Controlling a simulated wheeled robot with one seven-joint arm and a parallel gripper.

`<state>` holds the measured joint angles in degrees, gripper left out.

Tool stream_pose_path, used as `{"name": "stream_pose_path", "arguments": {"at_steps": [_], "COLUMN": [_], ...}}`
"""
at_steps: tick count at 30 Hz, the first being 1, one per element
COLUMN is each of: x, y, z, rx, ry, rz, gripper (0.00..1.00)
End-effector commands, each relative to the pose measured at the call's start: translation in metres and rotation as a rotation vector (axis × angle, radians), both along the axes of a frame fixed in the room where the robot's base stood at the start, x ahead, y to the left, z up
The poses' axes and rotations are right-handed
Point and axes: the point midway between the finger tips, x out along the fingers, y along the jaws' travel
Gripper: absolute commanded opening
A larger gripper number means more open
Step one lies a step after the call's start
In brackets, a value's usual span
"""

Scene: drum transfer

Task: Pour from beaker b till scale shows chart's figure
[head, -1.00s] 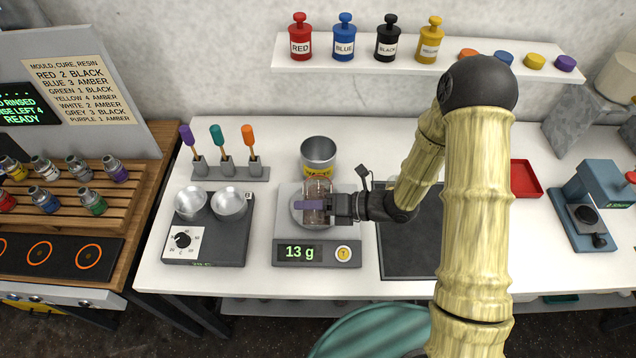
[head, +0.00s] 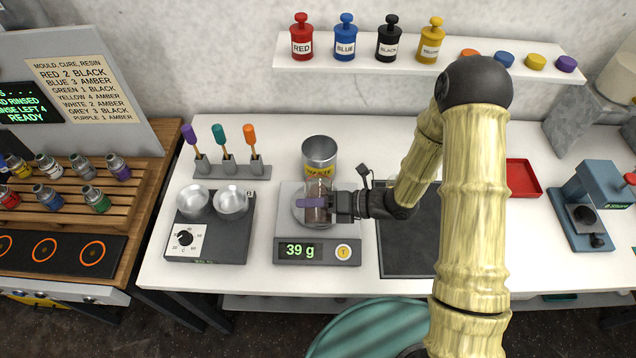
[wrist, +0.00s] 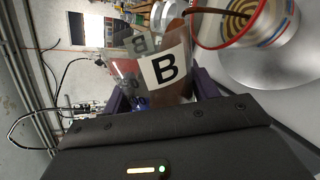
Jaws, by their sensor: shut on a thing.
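My gripper (head: 328,204) is shut on beaker b (wrist: 128,72), a clear beaker with a black B on a white label and dark amber liquid inside. The beaker is tilted, and a thin brown stream runs from its lip into a metal cup (wrist: 290,22) in the wrist view. The scale display (head: 300,251) reads 39 g. The chart (head: 85,88) on the left board lists colours with numbers and resins.
A two-pan hotplate (head: 225,240) stands left of the scale, with a rack of coloured-handled tools (head: 233,172) behind it. A dark mat (head: 408,250) lies right of the scale. A red tray (head: 522,178) and a blue press (head: 590,200) are farther right.

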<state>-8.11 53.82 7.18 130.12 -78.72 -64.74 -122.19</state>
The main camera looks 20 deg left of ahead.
Motion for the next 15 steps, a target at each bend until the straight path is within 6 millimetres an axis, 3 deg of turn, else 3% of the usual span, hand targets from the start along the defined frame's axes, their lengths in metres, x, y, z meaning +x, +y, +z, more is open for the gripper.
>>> {"name": "stream_pose_path", "arguments": {"at_steps": [13, 15], "x": [0.0, 0.001], "y": [0.001, 0.002], "z": [-0.017, -0.008], "rx": [0.043, 0.055], "ry": [-0.183, -0.23], "rz": [0.002, 0.003], "gripper": [0.3, 0.3]}}
